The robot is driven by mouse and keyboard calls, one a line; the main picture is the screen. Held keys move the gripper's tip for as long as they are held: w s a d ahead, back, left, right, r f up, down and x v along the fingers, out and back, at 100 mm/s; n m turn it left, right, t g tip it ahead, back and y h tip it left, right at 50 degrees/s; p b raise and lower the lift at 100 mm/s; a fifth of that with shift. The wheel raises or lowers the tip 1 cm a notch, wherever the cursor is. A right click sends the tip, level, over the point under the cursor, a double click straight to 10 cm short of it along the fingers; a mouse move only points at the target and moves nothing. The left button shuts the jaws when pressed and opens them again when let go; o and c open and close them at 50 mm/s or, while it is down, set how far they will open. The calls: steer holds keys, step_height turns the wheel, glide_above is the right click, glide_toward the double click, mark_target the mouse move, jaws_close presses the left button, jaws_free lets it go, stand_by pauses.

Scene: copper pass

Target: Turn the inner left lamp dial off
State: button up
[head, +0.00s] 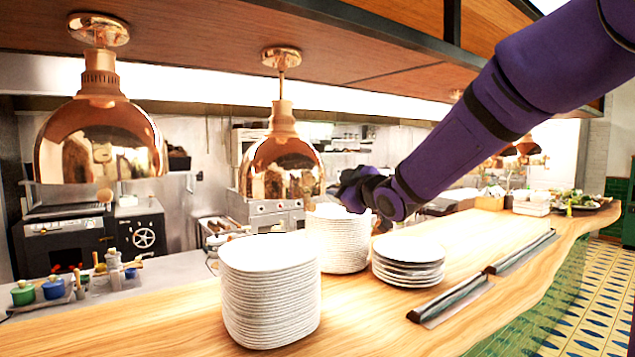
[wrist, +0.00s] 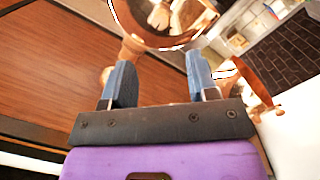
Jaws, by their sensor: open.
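Copper heat lamps hang from the wooden overhead shelf: a large one (head: 100,145) at the left and a second (head: 282,168) near the middle in the head view. I cannot make out a lamp dial for sure in either view. My gripper (head: 352,190) is just right of the second lamp's shade in the head view, small and dark, its fingers hard to see there. In the wrist view, my gripper (wrist: 160,68) is open, two blue-grey fingers apart with nothing held between them. A shiny copper rim (wrist: 128,40) curves beyond the fingertips.
Tall plate stacks (head: 268,300) and a lower stack (head: 408,262) stand on the wooden counter (head: 370,325), below my arm. The wooden overhead shelf (head: 215,30) limits room above.

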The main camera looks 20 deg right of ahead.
mark_target(313, 180)
steer(key=shift+n+y, duration=0.3)
steer(key=shift+y, duration=0.1)
steer(key=x, duration=1.1)
steer(key=shift+w+a+r, duration=0.1)
steer(key=shift+w+r, duration=0.1)
steer(key=shift+w, duration=0.2)
steer(key=c, duration=0.9)
